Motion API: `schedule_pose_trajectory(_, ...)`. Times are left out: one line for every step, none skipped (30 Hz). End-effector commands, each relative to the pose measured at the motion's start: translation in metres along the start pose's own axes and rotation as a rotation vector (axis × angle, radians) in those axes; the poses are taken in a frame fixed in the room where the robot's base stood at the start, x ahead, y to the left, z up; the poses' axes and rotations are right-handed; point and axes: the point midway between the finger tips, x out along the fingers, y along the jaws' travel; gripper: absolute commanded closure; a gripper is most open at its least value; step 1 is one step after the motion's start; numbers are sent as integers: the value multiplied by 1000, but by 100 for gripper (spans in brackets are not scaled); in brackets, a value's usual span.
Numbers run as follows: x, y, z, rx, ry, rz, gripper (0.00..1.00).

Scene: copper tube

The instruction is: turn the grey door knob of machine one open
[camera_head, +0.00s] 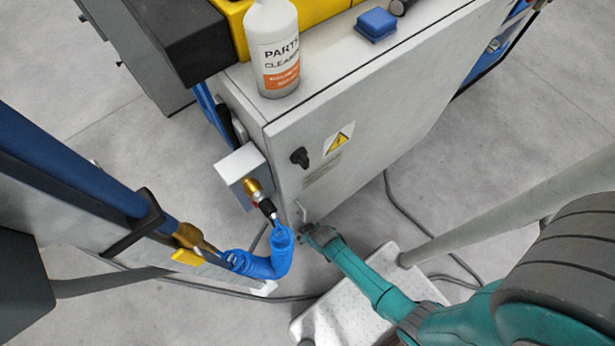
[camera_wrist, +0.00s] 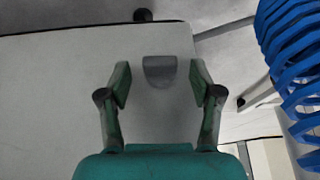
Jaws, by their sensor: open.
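The grey door knob (camera_wrist: 160,72) is on the pale cabinet door (camera_wrist: 60,90), and in the wrist view it lies between my two green fingers. My gripper (camera_wrist: 160,84) is open, with one finger on each side of the knob and a visible gap on both sides. In the head view, the knob (camera_head: 300,211) is small and low on the door near its left edge. My gripper (camera_head: 308,232) is close beside it there, partly hidden by its own links. I cannot tell the exact depth between fingertips and door.
A black rotary switch (camera_head: 299,157) and a yellow warning label (camera_head: 339,139) are higher on the door. A bottle (camera_head: 272,50) and blue block (camera_head: 376,24) stand on top.

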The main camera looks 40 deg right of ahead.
Motion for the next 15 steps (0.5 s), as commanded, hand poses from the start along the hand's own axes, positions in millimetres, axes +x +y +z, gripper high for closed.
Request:
schedule_pose_trajectory(3,0,0,0,0,0,35)
schedule_pose_trajectory(4,0,0,0,0,0,35)
schedule_pose_trajectory(5,0,0,0,0,0,35)
schedule_pose_trajectory(5,0,0,0,0,0,35)
schedule_pose_trajectory(6,0,0,0,1,0,35)
schedule_pose_trajectory(6,0,0,0,1,0,35)
schedule_pose_trajectory(6,0,0,0,1,0,35)
schedule_pose_trajectory(6,0,0,0,1,0,35)
schedule_pose_trajectory(6,0,0,0,1,0,35)
schedule_pose_trajectory(6,0,0,0,1,0,35)
schedule_pose_trajectory(6,0,0,0,1,0,35)
schedule_pose_trajectory(6,0,0,0,1,0,35)
schedule_pose_trajectory(6,0,0,0,1,0,40)
schedule_pose_trajectory(6,0,0,0,1,0,48)
schedule_pose_trajectory(6,0,0,0,0,0,58)
